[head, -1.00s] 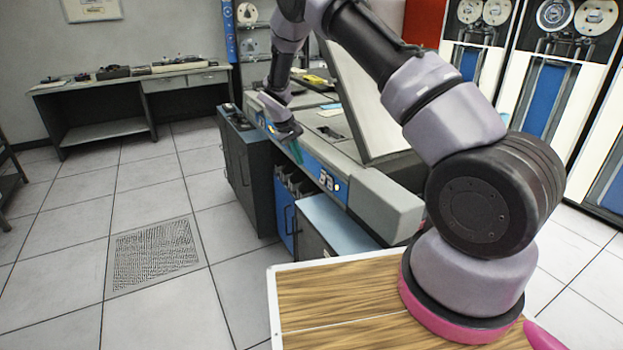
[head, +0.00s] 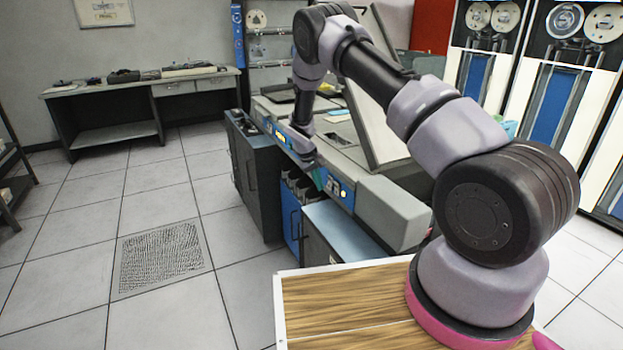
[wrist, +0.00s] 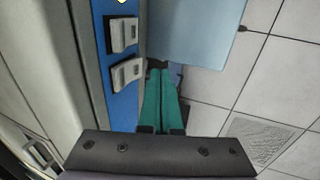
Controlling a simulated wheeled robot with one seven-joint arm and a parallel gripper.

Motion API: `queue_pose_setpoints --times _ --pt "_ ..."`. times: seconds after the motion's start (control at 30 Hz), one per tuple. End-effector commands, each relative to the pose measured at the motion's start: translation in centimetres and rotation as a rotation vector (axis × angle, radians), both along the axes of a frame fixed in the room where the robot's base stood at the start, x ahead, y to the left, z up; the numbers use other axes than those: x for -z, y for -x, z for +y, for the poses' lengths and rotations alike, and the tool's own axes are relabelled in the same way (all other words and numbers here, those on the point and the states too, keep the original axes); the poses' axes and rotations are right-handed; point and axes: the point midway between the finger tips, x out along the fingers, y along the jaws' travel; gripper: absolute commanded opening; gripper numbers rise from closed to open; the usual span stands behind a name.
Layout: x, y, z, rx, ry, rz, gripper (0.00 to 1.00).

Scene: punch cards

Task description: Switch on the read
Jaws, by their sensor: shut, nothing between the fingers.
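The machine's blue control strip (wrist: 122,108) runs along the left in the wrist view. It carries two pale rocker switches, an upper one (wrist: 124,34) and a lower one (wrist: 127,74). I cannot read any label that tells which is the read switch. In the head view the blue strip (head: 345,200) is on the machine's front edge. My gripper (wrist: 160,72) is shut and empty, its teal fingers together just right of the lower switch. In the head view my gripper (head: 319,178) is beside the strip's switches; contact cannot be told.
A low cabinet with a light-blue top (head: 345,228) stands below the machine's front. Dark cabinet (head: 252,170) and blue file holders are farther along. Open tiled floor lies to the left, with a floor grille (head: 160,256).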

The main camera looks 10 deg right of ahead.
Motion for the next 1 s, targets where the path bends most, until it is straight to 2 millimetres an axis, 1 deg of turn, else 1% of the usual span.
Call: queue_pose_setpoints --times 0.1,0.2,0.57,0.77,1.0 --pt "0.2 -0.3 -1.2 -0.001 -0.001 0.002 0.0" --pt "0.3 -0.5 -1.6 -0.002 0.0 0.002 0.0" --pt "0.3 -0.5 -1.8 -0.002 0.0 0.002 0.0" --pt "0.8 -0.6 -2.1 -0.006 0.074 -0.017 0.0" --pt "0.6 -0.6 -2.3 -0.001 0.065 -0.017 0.0"
